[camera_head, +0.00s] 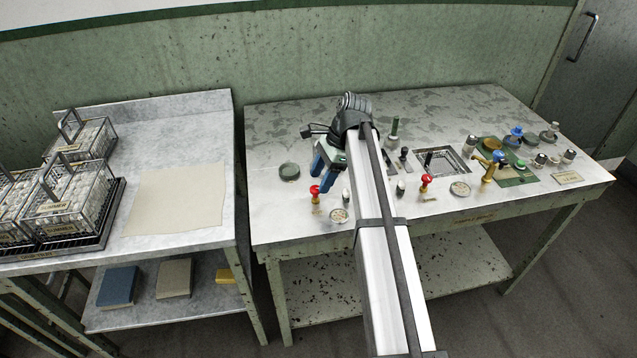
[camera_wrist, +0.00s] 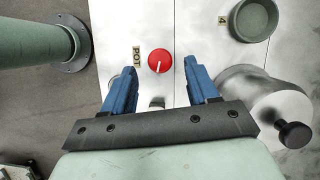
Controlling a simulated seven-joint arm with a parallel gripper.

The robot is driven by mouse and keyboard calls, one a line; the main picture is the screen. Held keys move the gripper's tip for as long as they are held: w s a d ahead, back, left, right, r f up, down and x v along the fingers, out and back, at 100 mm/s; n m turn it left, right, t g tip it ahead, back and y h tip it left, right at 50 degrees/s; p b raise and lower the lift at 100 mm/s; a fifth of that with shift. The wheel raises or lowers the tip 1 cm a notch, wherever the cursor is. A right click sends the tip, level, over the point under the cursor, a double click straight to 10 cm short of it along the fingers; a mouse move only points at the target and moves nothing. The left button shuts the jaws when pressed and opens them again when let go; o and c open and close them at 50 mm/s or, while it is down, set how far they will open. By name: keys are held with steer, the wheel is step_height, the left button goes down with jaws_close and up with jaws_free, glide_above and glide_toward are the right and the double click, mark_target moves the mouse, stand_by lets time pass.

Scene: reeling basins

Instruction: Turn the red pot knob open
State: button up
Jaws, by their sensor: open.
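The red pot knob (camera_wrist: 159,61) is a round red cap with a white pointer line running down to its rim in the wrist view. A POT label (camera_wrist: 136,56) lies beside it. In the head view the left red knob (camera_head: 315,189) stands near the front edge of the bench on a yellowish base. My gripper (camera_head: 321,170) has its blue fingers pointing down close to that knob. In the wrist view my gripper (camera_wrist: 160,67) is open and empty, its fingertips on either side of the knob in the picture. I cannot tell the height gap.
A green round dish (camera_head: 289,171) is left of the knob; it also shows in the wrist view (camera_wrist: 254,19). A pale gauge (camera_head: 339,216) is just right of the knob. A metal cylinder (camera_wrist: 262,105) is close to my right finger. Another red knob (camera_head: 426,182) stands farther right.

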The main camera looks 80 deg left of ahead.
steer(key=shift+x, duration=1.3)
steer(key=shift+c, duration=0.4)
steer(key=c, duration=1)
steer(key=shift+o, duration=0.2)
steer(key=shift+a+n+h, duration=0.1)
steer(key=shift+n+h, duration=0.5)
steer(key=shift+n, duration=0.9)
steer(key=o, duration=1)
steer(key=shift+o, duration=0.2)
steer(key=shift+r, duration=0.1)
steer(key=v, duration=1.3)
steer(key=shift+r, duration=0.4)
